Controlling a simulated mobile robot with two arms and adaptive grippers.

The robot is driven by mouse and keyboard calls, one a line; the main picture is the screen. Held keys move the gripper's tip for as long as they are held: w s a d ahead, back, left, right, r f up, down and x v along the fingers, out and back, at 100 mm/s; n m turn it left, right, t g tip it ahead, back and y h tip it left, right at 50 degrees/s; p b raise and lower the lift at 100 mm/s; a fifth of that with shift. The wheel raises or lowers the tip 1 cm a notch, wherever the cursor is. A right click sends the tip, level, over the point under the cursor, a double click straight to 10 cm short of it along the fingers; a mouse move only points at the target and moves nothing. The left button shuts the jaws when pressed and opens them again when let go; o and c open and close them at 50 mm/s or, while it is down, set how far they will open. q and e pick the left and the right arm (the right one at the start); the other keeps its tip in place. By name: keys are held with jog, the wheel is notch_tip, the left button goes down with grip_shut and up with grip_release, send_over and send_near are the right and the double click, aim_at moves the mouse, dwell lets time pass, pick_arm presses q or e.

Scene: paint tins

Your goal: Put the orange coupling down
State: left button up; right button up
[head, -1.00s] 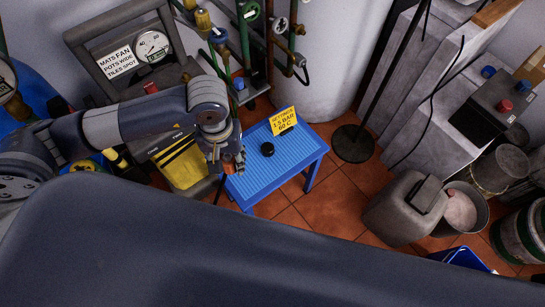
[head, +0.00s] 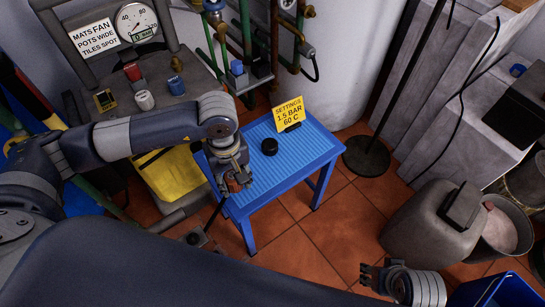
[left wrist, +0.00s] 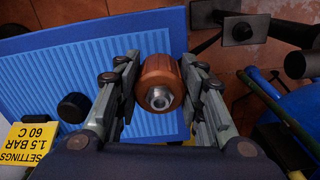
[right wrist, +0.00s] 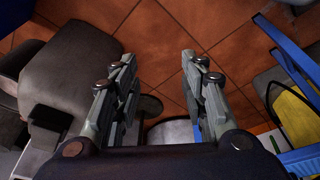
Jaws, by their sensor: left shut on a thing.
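The orange coupling (left wrist: 158,82) sits between the fingers of my left gripper (left wrist: 160,92) in the left wrist view, its metal end facing the camera. My left gripper is shut on it. In the head view the coupling (head: 234,185) shows below my left gripper (head: 232,178), at the left end of the ribbed blue table (head: 300,158). I cannot tell whether it touches the table top. My right gripper (right wrist: 160,95) is open and empty above the tiled floor; in the head view it shows at the lower right (head: 378,278).
A black round knob (head: 269,146) and a yellow settings sign (head: 289,117) stand on the table. The table's front right part is bare. A grey canister (head: 425,225) and a bucket (head: 505,230) stand at the right. A black stand base (head: 366,158) is beside the table.

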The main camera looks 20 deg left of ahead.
pick_arm(q)
send_over(283, 165)
jog(key=s, duration=0.1)
jog(key=shift+a+f+b, duration=0.45)
jog(key=shift+f, duration=0.25)
jog(key=shift+w+d, duration=0.4)
jog(key=shift+w, duration=0.1)
notch_tip(283, 165, down, 3)
jog(key=shift+f+b, duration=0.1)
jog(key=shift+b, duration=0.3)
jog(key=shift+f, duration=0.2)
pick_arm(e)
jog(key=v, duration=0.5)
jog(key=shift+d+r, duration=0.1)
jog(key=shift+r, duration=0.2)
pick_arm(q)
jog(key=shift+f, duration=0.2)
jog(key=o, duration=1.3)
jog(key=shift+c, duration=0.2)
pick_arm(e)
jog(key=shift+f, duration=0.2)
